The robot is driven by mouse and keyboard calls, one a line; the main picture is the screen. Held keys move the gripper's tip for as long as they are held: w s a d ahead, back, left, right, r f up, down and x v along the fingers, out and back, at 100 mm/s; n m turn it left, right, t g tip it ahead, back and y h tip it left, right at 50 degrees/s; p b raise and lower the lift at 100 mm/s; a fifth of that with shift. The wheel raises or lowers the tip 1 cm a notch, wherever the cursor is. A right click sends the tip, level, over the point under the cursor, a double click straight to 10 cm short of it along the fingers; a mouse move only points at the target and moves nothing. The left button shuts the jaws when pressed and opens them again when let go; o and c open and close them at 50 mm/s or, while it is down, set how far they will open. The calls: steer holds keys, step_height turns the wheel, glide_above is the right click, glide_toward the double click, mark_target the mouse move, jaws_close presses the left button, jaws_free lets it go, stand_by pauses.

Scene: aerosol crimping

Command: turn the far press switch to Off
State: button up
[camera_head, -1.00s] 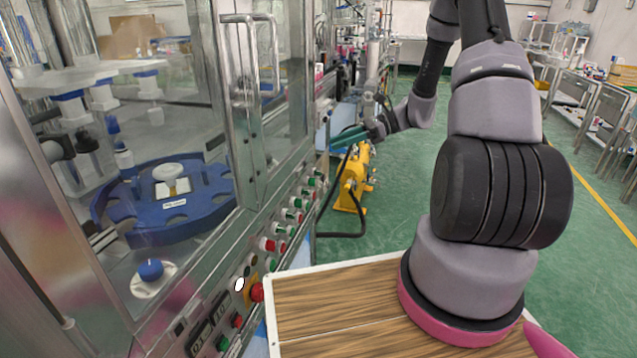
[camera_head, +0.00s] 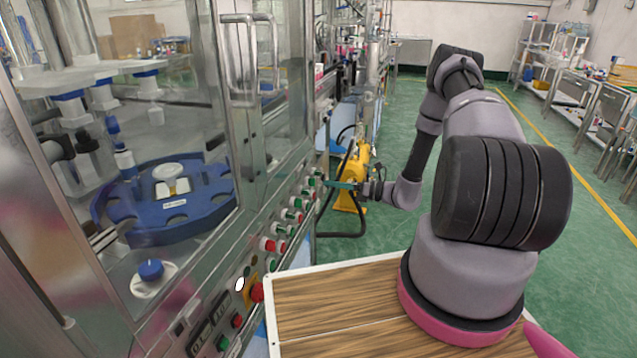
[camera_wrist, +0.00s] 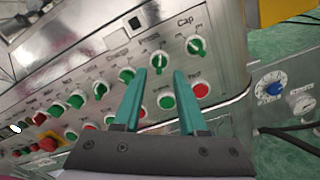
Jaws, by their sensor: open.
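The press control panel (camera_wrist: 95,58) fills much of the wrist view, with green rotary switches in its upper row. One green switch (camera_wrist: 158,60) shows just beyond and between my open fingertips, apart from them; its handle looks roughly upright in the picture. Another green switch (camera_wrist: 195,45) sits to its right under the label "Cap", its handle tilted. The label over the first switch is too blurred to read surely. My gripper (camera_wrist: 160,77) is open and empty, facing the panel. In the head view my gripper (camera_head: 338,184) is at the panel's far end.
A green button (camera_wrist: 166,101) and a red button (camera_wrist: 200,90) lie close below the switches, near my right finger. A blue dial (camera_wrist: 270,87) is beyond the panel's right edge. A yellow machine (camera_head: 355,170) stands on the floor behind my gripper. The guarded press cabinet (camera_head: 245,130) is at left.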

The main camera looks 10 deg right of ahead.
mark_target(312, 182)
steer(key=shift+x, duration=2.7)
jaws_close()
